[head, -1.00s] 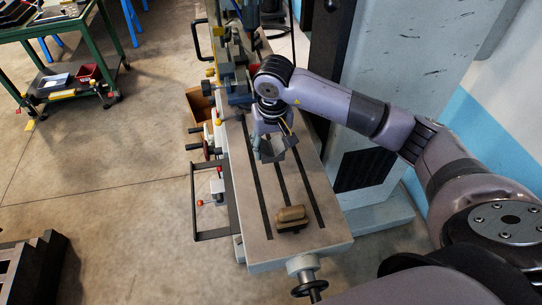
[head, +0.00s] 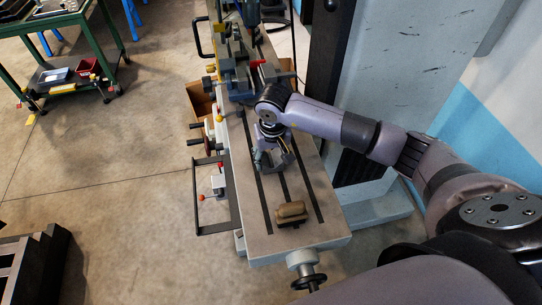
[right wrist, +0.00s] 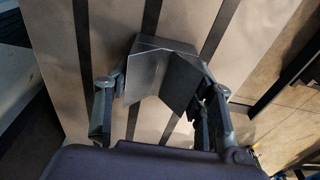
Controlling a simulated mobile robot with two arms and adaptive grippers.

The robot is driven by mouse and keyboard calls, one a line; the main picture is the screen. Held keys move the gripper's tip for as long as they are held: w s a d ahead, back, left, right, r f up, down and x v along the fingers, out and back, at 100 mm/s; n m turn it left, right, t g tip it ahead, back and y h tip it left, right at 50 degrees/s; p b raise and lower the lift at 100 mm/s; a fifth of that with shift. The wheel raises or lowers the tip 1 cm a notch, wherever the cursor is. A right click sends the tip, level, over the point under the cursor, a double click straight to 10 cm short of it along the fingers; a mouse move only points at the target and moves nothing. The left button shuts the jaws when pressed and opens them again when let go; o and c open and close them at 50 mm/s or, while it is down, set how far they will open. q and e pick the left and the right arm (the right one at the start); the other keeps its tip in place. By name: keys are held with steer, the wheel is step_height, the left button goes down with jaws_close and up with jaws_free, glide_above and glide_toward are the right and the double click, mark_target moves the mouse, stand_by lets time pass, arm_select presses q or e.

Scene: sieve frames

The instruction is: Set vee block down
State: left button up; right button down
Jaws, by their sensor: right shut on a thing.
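The vee block (right wrist: 150,68) is a grey metal piece with a V-shaped notch. In the right wrist view it sits between the fingers of my right gripper (right wrist: 160,95), which is shut on it. In the head view the right gripper (head: 273,160) is over the middle of the slotted machine table (head: 262,240), with the vee block (head: 265,164) partly hidden by it. I cannot tell whether the block touches the table. My left gripper is not in view.
A brown block on a dark base (head: 291,212) lies near the table's front end. A blue-grey vise (head: 240,80) stands farther back on the table. A handwheel (head: 308,281) sticks out at the front. A green cart (head: 75,70) stands at the far left.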

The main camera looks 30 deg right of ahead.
mark_target(272, 164)
steer(key=c, duration=1.2)
jaws_free()
steer(key=shift+f, duration=0.15)
steer(key=o, duration=0.5)
steer(key=shift+r, duration=0.55)
steer(key=r+b, duration=0.1)
steer(key=r, duration=0.2)
steer(key=s+r+b, duration=0.1)
steer(key=r, duration=0.3)
steer(key=r+b, duration=0.2)
steer(key=r, duration=0.2)
steer(key=shift+s+a+r, duration=0.15)
steer(key=shift+s+a, duration=0.05)
steer(key=shift+s, duration=0.05)
